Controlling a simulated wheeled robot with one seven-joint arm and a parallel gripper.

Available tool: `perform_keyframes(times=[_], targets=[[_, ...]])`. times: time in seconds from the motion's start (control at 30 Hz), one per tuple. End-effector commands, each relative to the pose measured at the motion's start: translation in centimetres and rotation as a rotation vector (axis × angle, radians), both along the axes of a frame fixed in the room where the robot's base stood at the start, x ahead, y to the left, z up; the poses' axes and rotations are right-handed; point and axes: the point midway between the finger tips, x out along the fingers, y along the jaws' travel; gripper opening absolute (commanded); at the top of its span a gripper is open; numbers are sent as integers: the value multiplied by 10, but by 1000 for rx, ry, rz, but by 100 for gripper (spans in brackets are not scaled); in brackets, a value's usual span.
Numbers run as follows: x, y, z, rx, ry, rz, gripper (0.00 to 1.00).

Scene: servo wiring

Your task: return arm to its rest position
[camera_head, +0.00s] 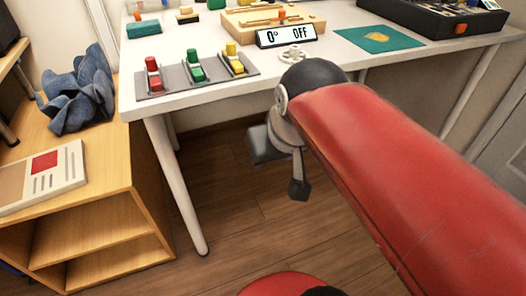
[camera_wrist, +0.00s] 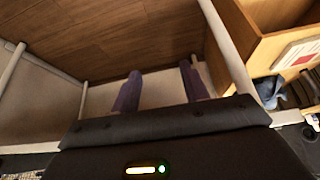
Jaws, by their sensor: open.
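My gripper (camera_head: 281,170) hangs at the end of my red arm, in front of the white table and over the wood floor. In the wrist view, the two purple-grey fingers of my gripper (camera_wrist: 158,88) stand wide apart with nothing between them. The arm covers part of the table's front edge and the area right of it.
A wooden shelf (camera_head: 110,205) with a blue cloth (camera_head: 78,92) stands left. Floor between is clear.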

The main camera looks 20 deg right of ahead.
Motion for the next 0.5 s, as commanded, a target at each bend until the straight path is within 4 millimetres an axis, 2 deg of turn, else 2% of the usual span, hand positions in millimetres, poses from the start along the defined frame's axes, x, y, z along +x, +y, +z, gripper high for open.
perform_keyframes(times=[0.03, 0.1, 0.2, 0.5], targets=[[-13, 4, -17, 1, -4, 7, 45], [-24, 8, -34, 2, -11, 9, 45], [-32, 9, -48, 2, -15, 10, 45], [-34, 10, -52, 3, -14, 9, 45]])
